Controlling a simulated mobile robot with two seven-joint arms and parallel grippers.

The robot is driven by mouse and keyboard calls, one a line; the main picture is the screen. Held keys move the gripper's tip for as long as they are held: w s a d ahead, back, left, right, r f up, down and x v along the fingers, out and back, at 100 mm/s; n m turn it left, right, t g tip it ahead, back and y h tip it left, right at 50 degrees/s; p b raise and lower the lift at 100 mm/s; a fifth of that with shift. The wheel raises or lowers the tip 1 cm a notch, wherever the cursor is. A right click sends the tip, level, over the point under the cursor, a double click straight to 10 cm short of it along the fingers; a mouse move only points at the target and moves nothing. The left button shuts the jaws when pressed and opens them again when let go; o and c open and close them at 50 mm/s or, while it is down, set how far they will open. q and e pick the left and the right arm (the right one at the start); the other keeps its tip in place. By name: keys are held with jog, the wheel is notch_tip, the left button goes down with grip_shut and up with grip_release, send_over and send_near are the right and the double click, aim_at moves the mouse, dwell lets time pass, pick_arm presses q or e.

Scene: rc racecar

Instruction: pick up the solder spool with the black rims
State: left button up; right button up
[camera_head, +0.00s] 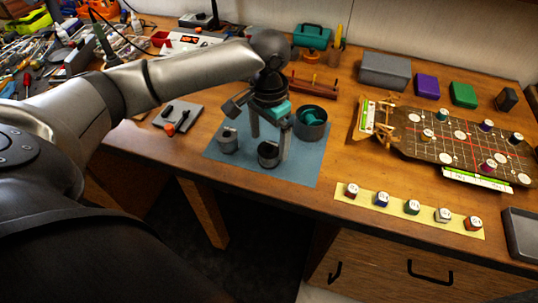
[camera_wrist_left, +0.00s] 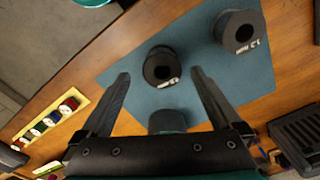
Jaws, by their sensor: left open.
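The black-rimmed spool (camera_head: 268,155) stands on the blue mat (camera_head: 300,173), near its front edge. In the left wrist view, this spool (camera_wrist_left: 163,67) shows from above, with a dark hole and a white label. A second, greyer spool (camera_head: 228,141) stands to its left on the mat; in the left wrist view it is the spool (camera_wrist_left: 241,31) at upper right. My left gripper (camera_head: 270,143) points down over the mat, open. In the left wrist view, the fingers of this gripper (camera_wrist_left: 160,74) lie on either side of the black-rimmed spool. Contact cannot be told. My right gripper is not in view.
A dark round container (camera_head: 311,130) with teal contents is at the mat's right. A grey stand (camera_head: 170,113) is left of the mat. A yellow strip (camera_head: 400,213) with several small labelled pieces and a board (camera_head: 468,140) lie to the right.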

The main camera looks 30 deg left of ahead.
aim_at(268, 151)
pick_arm(q)
jog(key=f, duration=0.2)
jog(key=f+b, duration=0.1)
jog(key=f, duration=0.2)
jog(key=shift+w+a, duration=0.1)
jog(key=shift+w, duration=0.1)
jog(key=shift+c, duration=0.3)
grip_shut()
